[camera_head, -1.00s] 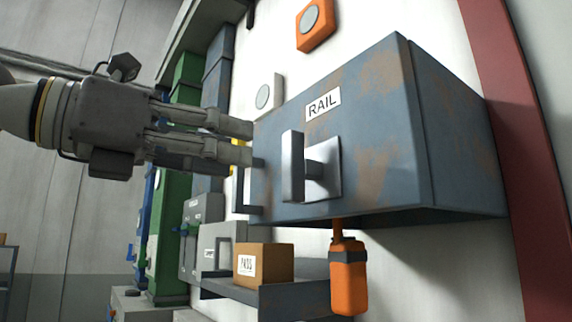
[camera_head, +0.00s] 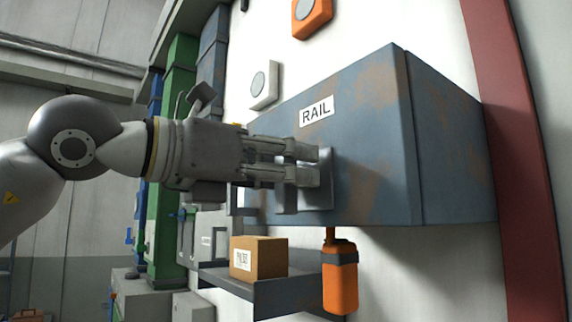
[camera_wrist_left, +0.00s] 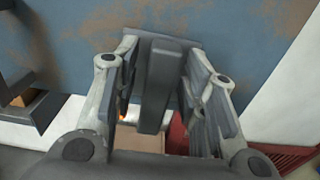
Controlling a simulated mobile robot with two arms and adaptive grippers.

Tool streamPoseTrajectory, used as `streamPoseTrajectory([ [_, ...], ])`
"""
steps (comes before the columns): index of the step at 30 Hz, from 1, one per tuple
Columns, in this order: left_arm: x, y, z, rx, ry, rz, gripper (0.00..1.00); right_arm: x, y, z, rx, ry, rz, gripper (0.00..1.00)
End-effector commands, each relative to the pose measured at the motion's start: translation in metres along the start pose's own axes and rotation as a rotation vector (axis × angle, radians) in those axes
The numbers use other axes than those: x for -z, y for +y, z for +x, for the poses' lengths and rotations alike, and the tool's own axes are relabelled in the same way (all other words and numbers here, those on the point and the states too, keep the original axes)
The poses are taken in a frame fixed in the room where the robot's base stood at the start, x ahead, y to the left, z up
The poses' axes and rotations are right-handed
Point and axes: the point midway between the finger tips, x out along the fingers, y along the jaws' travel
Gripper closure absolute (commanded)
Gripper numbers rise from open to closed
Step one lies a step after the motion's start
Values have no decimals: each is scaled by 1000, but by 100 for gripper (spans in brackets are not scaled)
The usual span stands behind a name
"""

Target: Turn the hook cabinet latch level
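The blue-grey, rust-stained cabinet (camera_head: 375,135) labelled RAIL carries a latch: a grey bar handle (camera_head: 287,201) on a square metal plate (camera_head: 322,192). In the head view the bar looks upright, mostly hidden behind my fingers. My left gripper (camera_head: 308,165) is at the latch, its fingers pointing right. In the left wrist view the dark latch bar (camera_wrist_left: 158,88) stands between the two spread fingers, with a gap visible on both sides. The left gripper (camera_wrist_left: 160,100) is open around it. My right gripper is not in view.
An orange handheld unit (camera_head: 340,280) hangs below the cabinet. A cardboard box (camera_head: 258,258) stands on a dark shelf (camera_head: 282,300) beneath. Orange (camera_head: 311,18) and white (camera_head: 265,84) wall buttons are above. A red post (camera_head: 505,130) rises at right.

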Motion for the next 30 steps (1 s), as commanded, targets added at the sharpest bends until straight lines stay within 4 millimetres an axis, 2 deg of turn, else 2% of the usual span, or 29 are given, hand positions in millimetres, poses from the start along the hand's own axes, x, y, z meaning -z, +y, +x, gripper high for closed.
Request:
streamPoseTrajectory([
  [1,0,0,0,0,0,0,70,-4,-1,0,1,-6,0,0],
  [8,0,0,0,-1,1,-1,100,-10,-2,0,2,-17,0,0],
  [17,2,0,0,0,0,-28,100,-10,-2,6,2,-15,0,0],
  [23,4,2,0,0,-1,-121,100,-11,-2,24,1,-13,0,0],
  [30,6,4,0,0,-4,-319,100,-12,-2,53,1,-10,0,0],
])
